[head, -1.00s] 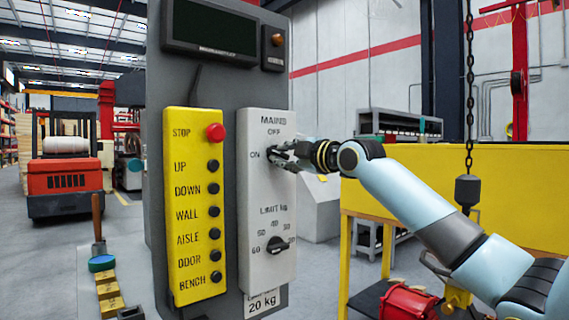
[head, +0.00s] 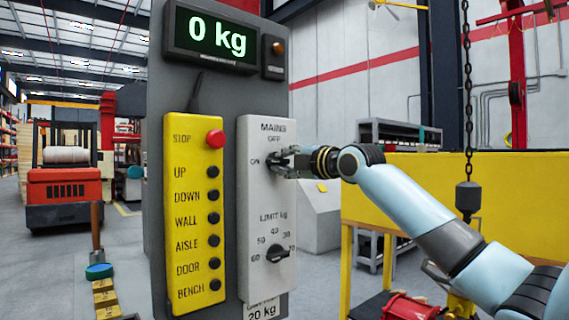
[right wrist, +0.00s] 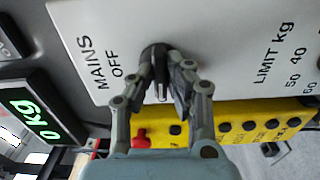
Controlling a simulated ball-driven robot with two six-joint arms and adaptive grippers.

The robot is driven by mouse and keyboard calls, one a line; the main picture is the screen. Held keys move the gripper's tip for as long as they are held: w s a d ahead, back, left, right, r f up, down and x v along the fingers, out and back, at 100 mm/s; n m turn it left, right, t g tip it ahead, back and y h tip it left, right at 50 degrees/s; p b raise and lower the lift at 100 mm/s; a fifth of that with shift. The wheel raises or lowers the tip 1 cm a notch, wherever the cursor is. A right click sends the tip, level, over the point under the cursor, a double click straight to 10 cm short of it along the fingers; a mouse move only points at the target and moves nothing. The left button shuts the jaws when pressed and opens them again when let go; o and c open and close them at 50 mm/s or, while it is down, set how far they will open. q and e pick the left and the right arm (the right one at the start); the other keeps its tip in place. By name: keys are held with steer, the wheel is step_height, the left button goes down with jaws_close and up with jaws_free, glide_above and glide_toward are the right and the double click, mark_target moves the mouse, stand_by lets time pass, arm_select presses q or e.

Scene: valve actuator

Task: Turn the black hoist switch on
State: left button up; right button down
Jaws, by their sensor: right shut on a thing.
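The black mains switch (right wrist: 155,52) sits on the white panel (head: 262,200) below the printed words MAINS and OFF, with ON to its left. My right gripper (head: 276,163) is at this switch, coming from the right. In the right wrist view my right gripper (right wrist: 160,85) has its fingers closed around the switch knob, which they partly hide. My left gripper is not in view.
A lower black LIMIT kg knob (head: 277,254) is on the same panel. A yellow pendant (head: 194,215) with a red stop button (head: 215,139) and several black buttons hangs left. A chain with a dark weight (head: 467,196) hangs right, by a yellow barrier (head: 425,190).

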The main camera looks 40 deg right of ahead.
steer(key=shift+f, duration=0.15)
steer(key=c, duration=1.3)
jaws_free()
steer(key=shift+s, duration=0.1)
steer(key=shift+s+d, duration=0.15)
steer(key=shift+s, duration=1.7)
steer(key=shift+s+d, duration=0.1)
steer(key=shift+s, duration=1.7)
